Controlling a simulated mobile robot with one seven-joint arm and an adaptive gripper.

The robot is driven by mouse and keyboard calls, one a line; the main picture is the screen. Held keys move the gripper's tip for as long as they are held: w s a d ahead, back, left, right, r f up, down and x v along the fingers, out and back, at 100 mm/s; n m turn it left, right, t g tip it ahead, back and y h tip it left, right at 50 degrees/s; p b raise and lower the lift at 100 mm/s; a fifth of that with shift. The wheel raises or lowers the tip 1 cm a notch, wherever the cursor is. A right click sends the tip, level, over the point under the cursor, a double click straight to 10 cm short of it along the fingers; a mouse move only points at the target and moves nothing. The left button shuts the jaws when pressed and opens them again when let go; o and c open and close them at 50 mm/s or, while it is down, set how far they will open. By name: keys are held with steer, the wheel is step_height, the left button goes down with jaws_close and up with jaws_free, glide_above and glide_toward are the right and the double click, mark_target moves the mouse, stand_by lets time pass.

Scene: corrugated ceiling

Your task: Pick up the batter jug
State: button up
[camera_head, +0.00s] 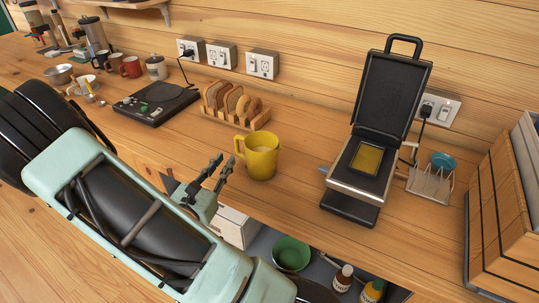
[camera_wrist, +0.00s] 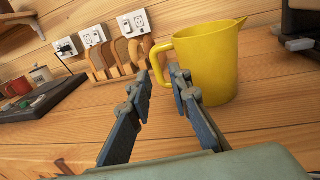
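The batter jug, a yellow jug (camera_head: 262,160) with light contents, stands upright on the wooden counter. Its handle is on its left side, toward my gripper. In the wrist view the jug (camera_wrist: 212,62) is just beyond the fingers, with its spout to the right. My gripper (camera_head: 218,172) is open, at the front of the counter, left of the jug. In the wrist view my gripper (camera_wrist: 162,82) has its fingertips spread near the handle (camera_wrist: 160,62). The right fingertip overlaps the jug's lower handle in the picture; I cannot tell whether it touches.
A toast rack (camera_head: 232,104) with bread slices stands behind the jug. An open waffle iron (camera_head: 352,178) is to its right. A black hotplate (camera_head: 155,104) is to the left. Shelves with a green bowl (camera_head: 291,253) and bottles lie below the counter edge. Bare counter surrounds the jug.

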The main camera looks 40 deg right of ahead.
mark_target(236, 145)
steer(key=shift+w+d+f+n, duration=0.1)
steer(key=shift+w+f+n, duration=0.15)
steer(key=shift+f+n, duration=0.05)
steer(key=x, duration=0.5)
steer(key=shift+w+d+p, duration=0.25)
steer(key=shift+w+p, duration=0.1)
steer(key=shift+p, duration=0.05)
steer(key=shift+f+p+x, duration=0.2)
steer(key=shift+x, duration=0.95)
steer(key=shift+f+p+x, duration=0.15)
steer(key=shift+f+x, duration=0.05)
steer(key=shift+x, duration=0.95)
jaws_close()
steer(key=shift+w, duration=0.1)
